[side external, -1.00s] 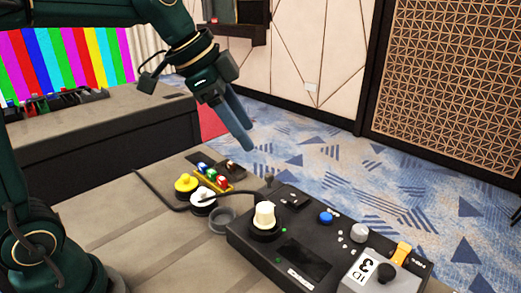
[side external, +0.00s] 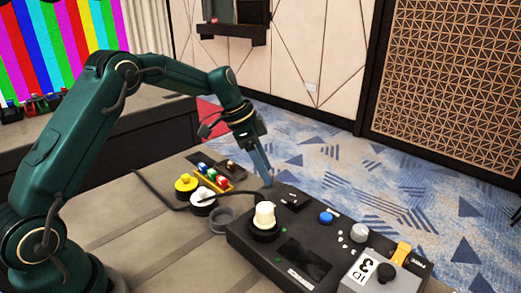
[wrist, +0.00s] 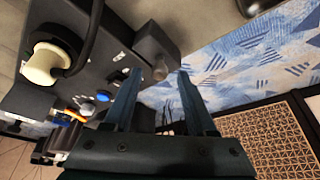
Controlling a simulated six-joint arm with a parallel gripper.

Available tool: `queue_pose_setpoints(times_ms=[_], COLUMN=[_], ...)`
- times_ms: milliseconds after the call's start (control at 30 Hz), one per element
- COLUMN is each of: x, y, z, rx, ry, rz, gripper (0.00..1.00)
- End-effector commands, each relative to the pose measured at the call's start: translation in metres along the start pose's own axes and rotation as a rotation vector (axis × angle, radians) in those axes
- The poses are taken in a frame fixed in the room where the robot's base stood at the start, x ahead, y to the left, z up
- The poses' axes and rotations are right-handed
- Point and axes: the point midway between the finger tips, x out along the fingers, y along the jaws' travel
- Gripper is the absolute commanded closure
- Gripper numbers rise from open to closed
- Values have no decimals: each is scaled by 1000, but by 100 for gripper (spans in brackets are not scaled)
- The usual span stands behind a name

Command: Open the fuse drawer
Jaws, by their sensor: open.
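A black console (side external: 298,224) stands on the bench. A dark raised block (side external: 291,197) sits at its far edge; I take it for the fuse drawer. The wrist view shows this block (wrist: 152,42) with a small grey knob (wrist: 160,73) on its end. No gap around the block is clear. My gripper (side external: 267,181) is open and empty, pointing down beside the block's far end. In the wrist view, the fingers of my gripper (wrist: 159,84) appear either side of the knob. I cannot tell whether they touch it.
The console top carries a cream knob (side external: 264,214), a blue button (side external: 326,217), a grey knob (side external: 359,232) and a yellow switch (side external: 402,252). Patterned carpet lies beyond the bench edge.

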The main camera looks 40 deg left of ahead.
Motion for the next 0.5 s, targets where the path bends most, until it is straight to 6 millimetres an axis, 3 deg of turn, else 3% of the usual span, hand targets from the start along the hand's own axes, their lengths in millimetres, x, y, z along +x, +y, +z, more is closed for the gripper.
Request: queue_pose_setpoints(times_ms=[367,500], x=[10,10], y=[0,0], z=[0,0], rx=[0,0], ry=[1,0], rz=[-1,-1], gripper=[44,93])
